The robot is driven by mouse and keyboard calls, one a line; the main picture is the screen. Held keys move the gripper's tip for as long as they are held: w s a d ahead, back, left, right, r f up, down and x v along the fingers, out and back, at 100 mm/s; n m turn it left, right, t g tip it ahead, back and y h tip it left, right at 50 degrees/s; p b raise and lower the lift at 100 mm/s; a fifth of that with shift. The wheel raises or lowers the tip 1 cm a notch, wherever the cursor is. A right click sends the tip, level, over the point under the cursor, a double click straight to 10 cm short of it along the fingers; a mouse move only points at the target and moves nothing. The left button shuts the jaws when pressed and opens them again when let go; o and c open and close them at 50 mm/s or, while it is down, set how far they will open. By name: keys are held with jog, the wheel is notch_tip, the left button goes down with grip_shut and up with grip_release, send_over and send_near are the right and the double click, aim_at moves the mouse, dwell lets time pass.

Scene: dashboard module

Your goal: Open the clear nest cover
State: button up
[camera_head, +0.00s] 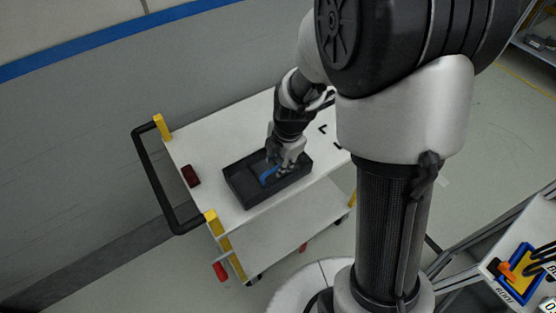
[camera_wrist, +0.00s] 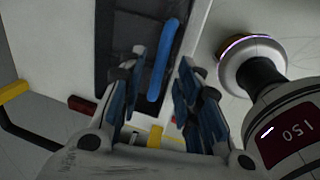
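I cannot make out a clear nest cover in either view. A blue-framed fixture with a yellow inside (camera_head: 521,272) is at the lower right of the head view, with orange and black parts on it; it may be the nest. My gripper (camera_head: 284,163) is far from it, low over a dark tray on the cart. In the wrist view my gripper (camera_wrist: 162,60) is open, its two fingers apart. A blue bar (camera_wrist: 166,50) in the tray lies between the fingers in that view; I cannot tell whether they touch it. The bar also shows in the head view (camera_head: 268,174).
The dark tray (camera_head: 242,191) stands on a white cart (camera_head: 205,150) with a black handle and yellow corner posts. A dark red block (camera_head: 190,176) lies left of the tray. The fixture's table is at the lower right. A wall is behind the cart.

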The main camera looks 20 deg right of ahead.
jog(key=shift+w+f, duration=0.15)
jog(key=shift+f, duration=0.55)
jog(key=shift+c, duration=0.2)
grip_shut()
